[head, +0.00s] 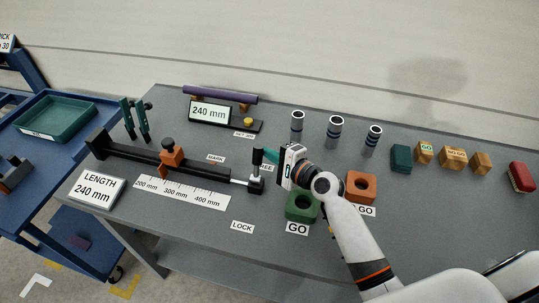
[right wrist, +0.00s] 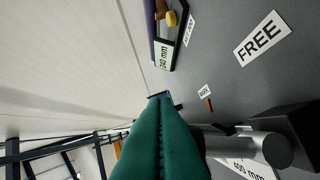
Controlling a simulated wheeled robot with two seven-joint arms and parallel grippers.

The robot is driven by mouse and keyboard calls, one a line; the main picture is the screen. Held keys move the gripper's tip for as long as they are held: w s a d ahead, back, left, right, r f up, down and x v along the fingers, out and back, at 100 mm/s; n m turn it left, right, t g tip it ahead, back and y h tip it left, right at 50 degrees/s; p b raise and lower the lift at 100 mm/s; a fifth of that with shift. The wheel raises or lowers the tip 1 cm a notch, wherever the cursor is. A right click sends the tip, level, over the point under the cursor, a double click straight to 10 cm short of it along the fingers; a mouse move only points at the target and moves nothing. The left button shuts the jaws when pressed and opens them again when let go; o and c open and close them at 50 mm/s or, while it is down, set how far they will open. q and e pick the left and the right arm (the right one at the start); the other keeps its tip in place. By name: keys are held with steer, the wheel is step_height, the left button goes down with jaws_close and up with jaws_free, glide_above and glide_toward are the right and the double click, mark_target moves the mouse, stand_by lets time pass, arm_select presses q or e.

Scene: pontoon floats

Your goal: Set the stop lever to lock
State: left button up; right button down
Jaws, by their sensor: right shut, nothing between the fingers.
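The stop lever (head: 257,158), a black upright handle with a pale band, stands on a small black block (head: 256,186) at the right end of the black rail (head: 130,152). It stands near the partly hidden FREE label (head: 267,167), away from the LOCK label (head: 242,226). My right gripper (head: 268,156) is shut and empty, its green fingertips just right of the handle; I cannot tell whether they touch. The right wrist view shows the closed fingers (right wrist: 160,145) beside a grey cylinder (right wrist: 250,148), and the FREE label (right wrist: 260,38). My left gripper is out of view.
An orange stop (head: 172,160) sits on the rail, with a white ruler (head: 185,192) in front. A green block (head: 301,205) and an orange block (head: 361,187) stand near my right arm. Several banded cylinders stand behind. The table around the LOCK label is clear.

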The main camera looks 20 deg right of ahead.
mark_target(257, 156)
steer(key=n+b, duration=0.1)
steer(key=s+a+n+t+b, duration=0.1)
steer(key=b, duration=0.1)
steer(key=s+n+t+b, duration=0.1)
steer(key=b, duration=0.1)
steer(key=shift+s+a+r+y, duration=0.15)
steer(key=shift+s+a+y, duration=0.1)
steer(key=shift+a+y, duration=0.05)
steer(key=shift+s+a+n+b, duration=0.2)
steer(key=shift+s+n+b, duration=0.05)
steer(key=shift+n+b, duration=0.3)
steer(key=shift+s+a+r, duration=0.1)
steer(key=shift+s+r, duration=0.05)
steer(key=shift+s, duration=0.05)
steer(key=shift+n+t+y, duration=0.3)
steer(key=shift+n+t, duration=0.2)
steer(key=shift+n, duration=0.15)
steer(key=s, duration=0.1)
steer(key=s+a, duration=0.1)
steer(key=s+a+b, duration=0.1)
steer(key=shift+s+a+f, duration=0.15)
steer(key=shift+f, duration=0.15)
steer(key=shift+s+f, duration=0.1)
steer(key=shift+f, duration=0.1)
